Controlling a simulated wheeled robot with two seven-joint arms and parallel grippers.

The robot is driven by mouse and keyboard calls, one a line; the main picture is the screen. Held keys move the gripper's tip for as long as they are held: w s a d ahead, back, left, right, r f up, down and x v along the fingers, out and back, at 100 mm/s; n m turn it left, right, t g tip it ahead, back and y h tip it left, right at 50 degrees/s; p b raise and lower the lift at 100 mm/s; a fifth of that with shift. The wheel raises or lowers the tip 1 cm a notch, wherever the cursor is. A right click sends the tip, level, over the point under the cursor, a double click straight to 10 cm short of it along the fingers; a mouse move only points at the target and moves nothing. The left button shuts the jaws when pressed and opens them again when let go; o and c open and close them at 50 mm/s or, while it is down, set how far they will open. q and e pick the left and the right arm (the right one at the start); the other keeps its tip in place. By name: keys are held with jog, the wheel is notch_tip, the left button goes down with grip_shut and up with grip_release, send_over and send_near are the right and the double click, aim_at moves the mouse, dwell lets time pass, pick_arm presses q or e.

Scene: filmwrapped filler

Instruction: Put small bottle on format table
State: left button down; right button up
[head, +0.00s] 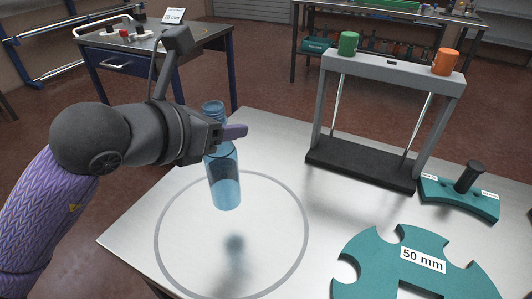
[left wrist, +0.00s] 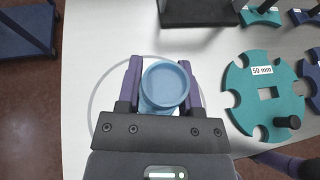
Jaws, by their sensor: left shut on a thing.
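The small bottle (head: 224,181) is translucent blue with liquid in its lower part. My left gripper (head: 226,133) is shut on it near the neck and holds it upright above the format table (head: 135,231). A shadow falls on the table below the bottle, inside a grey ring marked on the surface. In the left wrist view the bottle's round top (left wrist: 166,87) sits between the two purple fingers of the left gripper (left wrist: 163,85).
A grey stand (head: 390,65) with green and orange knobs stands at the back of the table. A teal star wheel (head: 378,262) marked 50 mm lies at the right front, with a teal guide (head: 451,195) behind it. The ring area is clear.

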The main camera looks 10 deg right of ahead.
aim_at(228, 162)
pick_arm(q)
notch_tip(228, 162, down, 7)
jog(key=shift+r+b, duration=0.1)
jog(key=shift+b, duration=0.8)
jog(key=shift+r, duration=0.1)
jog(key=c, duration=0.7)
grip_release()
jog(key=o, duration=0.4)
pick_arm(e)
jog(key=shift+s+d+f, duration=0.15)
jog(key=shift+d+f, duration=0.05)
jog(key=shift+f, duration=0.4)
jog(key=shift+s+d+f, duration=0.1)
jog(key=shift+d+f, duration=0.1)
jog(key=shift+f, duration=0.4)
pick_arm(q)
jog(key=shift+o, duration=0.2)
